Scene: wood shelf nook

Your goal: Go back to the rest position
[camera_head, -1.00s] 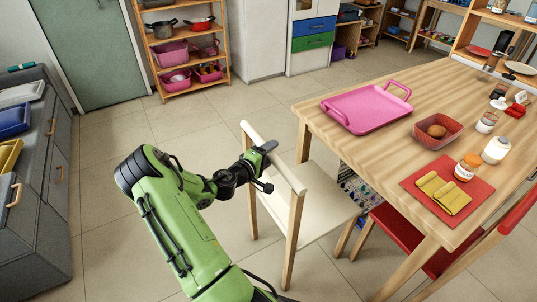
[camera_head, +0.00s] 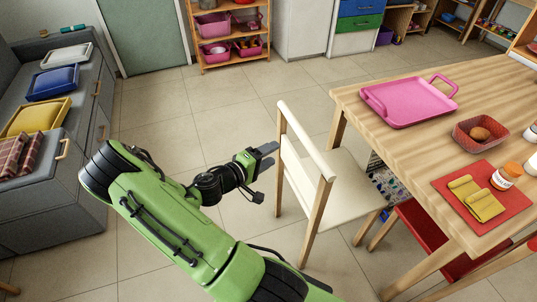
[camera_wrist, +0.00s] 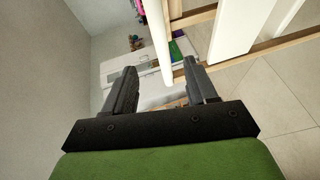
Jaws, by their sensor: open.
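My gripper (camera_head: 268,156) is at the end of my green arm, left of the white wooden chair (camera_head: 322,156) in the head view. In the wrist view my gripper (camera_wrist: 160,88) shows two dark fingers spread apart with nothing between them. The chair's wooden frame (camera_wrist: 190,20) shows beyond the right finger in the wrist view. I cannot tell the exact gap between the fingers and the chair.
A wooden table (camera_head: 400,155) at right carries a pink tray (camera_head: 405,103), a red basket (camera_head: 465,142) and a red mat (camera_head: 452,205) with a yellow cloth. A grey cabinet (camera_head: 70,180) stands at left. Tiled floor (camera_head: 170,120) lies open between them.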

